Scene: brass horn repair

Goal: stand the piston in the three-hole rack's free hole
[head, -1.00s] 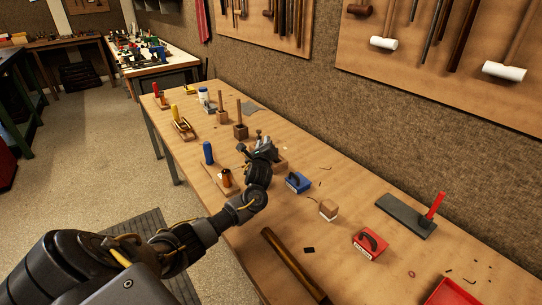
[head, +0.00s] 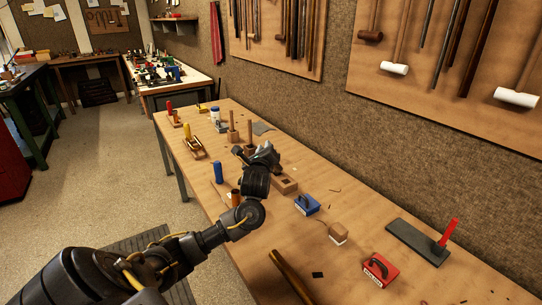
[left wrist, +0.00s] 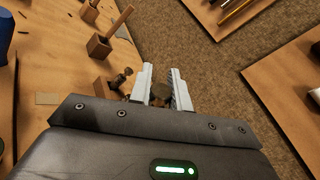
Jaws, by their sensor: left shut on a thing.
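My left gripper (head: 264,154) is above the middle of the bench, just behind and left of a wooden block with a dark square opening (head: 285,184). In the left wrist view its two pale fingers (left wrist: 161,88) are shut on a small dark brownish thing (left wrist: 160,97), probably the piston, mostly hidden. A dark knobbed piece (left wrist: 122,77) shows left of the fingers; I cannot tell if it belongs to the held thing. A wooden base with a blue upright piece (head: 218,172) and a copper cylinder (head: 235,197) may be the rack; its holes are not discernible. My right gripper is not in view.
Wooden blocks with upright dowels (head: 249,149) stand beyond the gripper. The wall bounds the bench on the right.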

